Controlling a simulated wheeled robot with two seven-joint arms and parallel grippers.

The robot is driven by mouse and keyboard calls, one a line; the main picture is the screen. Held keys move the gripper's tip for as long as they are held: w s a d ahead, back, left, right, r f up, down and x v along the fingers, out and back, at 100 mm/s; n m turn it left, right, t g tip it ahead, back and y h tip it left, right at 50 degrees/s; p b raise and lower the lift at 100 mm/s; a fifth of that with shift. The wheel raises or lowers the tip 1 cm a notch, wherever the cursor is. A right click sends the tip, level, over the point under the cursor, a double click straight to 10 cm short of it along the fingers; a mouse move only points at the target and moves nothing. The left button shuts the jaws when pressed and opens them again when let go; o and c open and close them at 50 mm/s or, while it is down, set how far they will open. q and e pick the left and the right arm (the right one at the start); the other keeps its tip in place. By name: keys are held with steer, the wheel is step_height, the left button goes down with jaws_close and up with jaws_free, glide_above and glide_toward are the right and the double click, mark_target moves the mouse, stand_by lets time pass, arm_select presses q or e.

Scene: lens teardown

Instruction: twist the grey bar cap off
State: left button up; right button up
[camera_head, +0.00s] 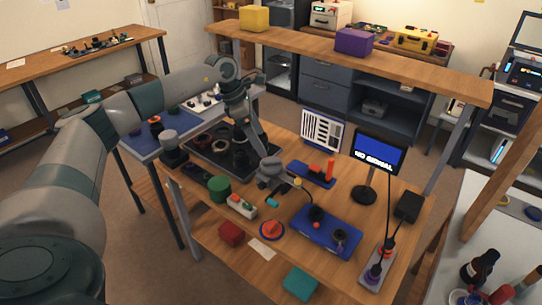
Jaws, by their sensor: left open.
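My left arm comes in from the left, and my left gripper (242,124) hangs over the black tray (205,165) at the left of the wooden workbench. It is open and looks empty; its fingertips are small and dark against the tray. A dark cylinder with a grey top (168,136) stands at the bench's left end, left of my gripper and apart from it. The top may be the grey bar cap, but no bar can be made out at this size.
A green cylinder (219,188), a red round piece (272,230) and a blue tray (326,233) stand toward the front. A monitor (379,152) is at right. A raised shelf (320,50) spans the back.

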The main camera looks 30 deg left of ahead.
mark_target(271, 159)
arm_select(q)
steer(key=p+x, duration=0.3)
steer(key=x, duration=0.7)
steer(key=shift+d+f, duration=0.1)
steer(key=c, duration=1.1)
steer(key=shift+p, duration=0.3)
steer(key=shift+n+p, duration=0.35)
steer(key=shift+n, duration=0.15)
steer(key=shift+n+t+y+p, duration=0.4)
steer(key=shift+n+p, duration=0.1)
steer(key=shift+n, duration=0.2)
